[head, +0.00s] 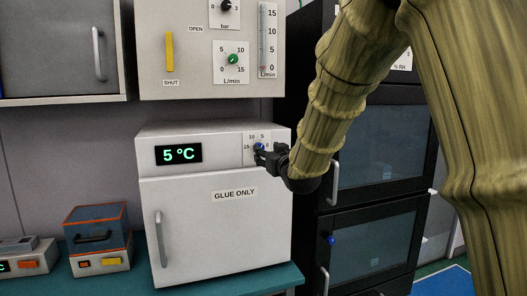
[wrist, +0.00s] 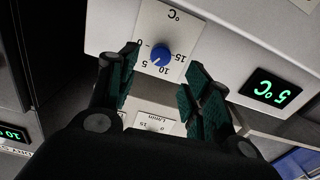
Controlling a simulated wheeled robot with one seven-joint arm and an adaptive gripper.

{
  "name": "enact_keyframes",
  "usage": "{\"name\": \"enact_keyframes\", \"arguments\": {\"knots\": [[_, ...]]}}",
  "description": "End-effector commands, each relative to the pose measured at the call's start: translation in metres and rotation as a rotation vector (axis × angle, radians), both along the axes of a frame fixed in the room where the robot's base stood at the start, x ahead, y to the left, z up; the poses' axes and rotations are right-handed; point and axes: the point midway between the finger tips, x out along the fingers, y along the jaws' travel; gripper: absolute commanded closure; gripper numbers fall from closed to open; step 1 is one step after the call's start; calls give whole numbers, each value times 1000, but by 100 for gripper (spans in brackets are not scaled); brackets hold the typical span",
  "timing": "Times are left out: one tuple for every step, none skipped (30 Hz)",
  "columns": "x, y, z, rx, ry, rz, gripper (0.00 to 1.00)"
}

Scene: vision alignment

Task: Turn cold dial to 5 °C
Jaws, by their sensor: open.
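The cold dial is a blue knob (wrist: 161,54) on a white scale plate marked 0, 5, 10 and 15 with °C, upside down in the wrist view. Its pale pointer mark points towards the 5. In the head view the knob (head: 260,146) is partly hidden by my gripper (head: 264,155). The green display (head: 178,154) on the white "GLUE ONLY" fridge (head: 225,230) reads 5 °C; it also shows in the wrist view (wrist: 272,91). My gripper (wrist: 163,64) is open, its fingers on either side of the knob with gaps visible, holding nothing.
A panel (head: 190,75) with a yellow handle, bar and L/min dials hangs above the fridge. A dark glass-doored cabinet (head: 375,150) stands at right. An orange-edged box (head: 97,238) sits left on the teal bench (head: 285,279).

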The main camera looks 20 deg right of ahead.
Motion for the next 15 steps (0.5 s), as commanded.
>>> {"name": "enact_keyframes", "arguments": {"knots": [[-9, 0, 0, 1, 0, 0, 51], [-13, 0, 0, 1, 0, 0, 51], [-19, -1, 1, 0, -1, 0, 51], [-22, -1, 1, 0, -1, 0, 51], [-26, -1, 0, 0, 0, 0, 51], [-30, -1, 0, 0, 1, 0, 51], [-32, -1, 0, -1, 0, 0, 51], [-34, -1, 0, -1, 0, 0, 51], [-36, -1, 0, -1, 0, 0, 51], [-38, -1, 0, -1, 0, 0, 51], [-39, -1, 0, -1, 0, 0, 51], [-40, -1, 0, -1, 0, 0, 51], [-40, -1, 0, -1, 0, 0, 51], [-40, -1, 0, -1, 0, 0, 51], [-40, -1, 0, -1, 0, 0, 51]]}}
